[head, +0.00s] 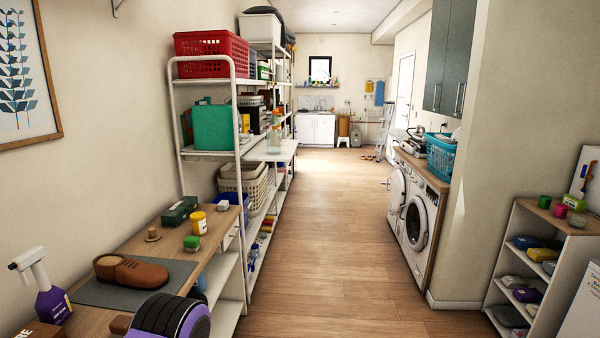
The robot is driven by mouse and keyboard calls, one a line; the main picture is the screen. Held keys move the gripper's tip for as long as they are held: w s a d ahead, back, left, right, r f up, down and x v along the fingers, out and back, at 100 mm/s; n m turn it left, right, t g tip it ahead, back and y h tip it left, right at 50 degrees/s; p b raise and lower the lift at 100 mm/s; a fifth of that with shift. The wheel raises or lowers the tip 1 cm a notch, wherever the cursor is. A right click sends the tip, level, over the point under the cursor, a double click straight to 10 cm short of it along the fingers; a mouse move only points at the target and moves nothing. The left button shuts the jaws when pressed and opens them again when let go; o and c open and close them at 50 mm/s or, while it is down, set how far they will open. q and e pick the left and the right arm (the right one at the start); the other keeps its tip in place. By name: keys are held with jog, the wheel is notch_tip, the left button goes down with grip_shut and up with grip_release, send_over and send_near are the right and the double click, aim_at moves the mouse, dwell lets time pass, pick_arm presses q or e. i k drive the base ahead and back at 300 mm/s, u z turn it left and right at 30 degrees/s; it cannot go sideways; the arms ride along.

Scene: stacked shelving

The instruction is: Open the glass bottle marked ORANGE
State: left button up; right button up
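A clear bottle-like container (274,138) stands upright on the white shelf board at the left, near the middle of the view. It is small and far off, and I cannot read any marking on it or make out its cap. I see no label reading ORANGE anywhere. Neither of my grippers is in the head view.
White shelving (238,160) with a red crate (210,52), a green box (216,127) and a basket (244,185) lines the left wall. A wooden bench (175,250) bears a brown shoe (130,272). Washing machines (415,222) stand right. The wooden floor (325,250) between is clear.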

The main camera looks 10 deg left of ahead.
aim_at(275, 122)
jog(key=i, duration=6.8)
jog(key=u, duration=3.25)
